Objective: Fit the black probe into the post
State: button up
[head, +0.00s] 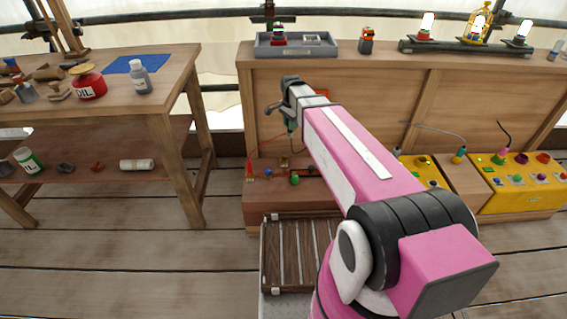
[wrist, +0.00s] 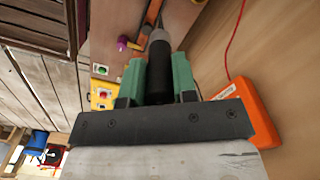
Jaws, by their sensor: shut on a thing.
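My gripper (wrist: 158,82) has green fingers shut on the black probe (wrist: 160,70), which lies between them and points away from the wrist. A grey piece (wrist: 158,40) shows at the probe's far end; I cannot tell if it is part of the probe or another thing. In the head view, my gripper (head: 291,124) is in front of the wooden cabinet, above the low ledge, and the probe is too small to make out. I cannot tell for sure which thing is the post, or whether the probe touches it.
An orange box (wrist: 251,112) with a red wire (wrist: 233,42) is close beside my gripper. Small coloured parts, one a green knob (head: 295,180), are on the low ledge. Yellow control boxes (head: 520,203) stand right; a workbench (head: 165,75) stands left.

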jog(key=a+f+m, duration=0.7)
jog(key=a+f, duration=0.1)
jog(key=f, duration=0.6)
jog(key=shift+w+d+f, duration=0.95)
jog(key=shift+w+f, duration=0.75)
jog(key=shift+f, duration=0.1)
jog(key=shift+w+d+f, duration=0.95)
jog(key=shift+w+f, duration=0.75)
jog(key=shift+f, duration=0.1)
jog(key=shift+w+d+f, duration=0.95)
jog(key=shift+w+f, duration=0.75)
jog(key=shift+f, duration=0.1)
jog(key=shift+f, duration=0.1)
jog(key=o, duration=0.9)
jog(key=shift+o, duration=0.2)
